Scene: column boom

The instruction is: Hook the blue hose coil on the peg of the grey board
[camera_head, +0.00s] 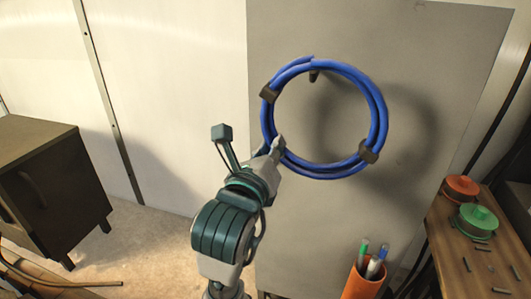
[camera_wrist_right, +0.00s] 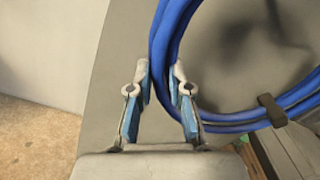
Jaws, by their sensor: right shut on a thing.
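The blue hose coil (camera_head: 380,108) is a ring bound with dark clips, held upright in front of the grey board (camera_head: 450,60). My right gripper (camera_head: 279,149) is shut on the coil's lower left side. In the right wrist view, the hose (camera_wrist_right: 171,32) runs at the fingertips of my right gripper (camera_wrist_right: 160,78). The dark peg (camera_head: 314,76) shows just inside the top of the ring, close under the upper strands. I cannot tell whether the hose rests on it. The coil's shadow falls to the right on the board. My left gripper is not in view.
A wooden bench (camera_head: 455,245) at the right holds a red round thing (camera_head: 461,187), a green one (camera_head: 478,218) and small metal pieces. An orange cup (camera_head: 360,284) with pens stands at the bottom. A dark cabinet (camera_head: 45,185) stands at the left.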

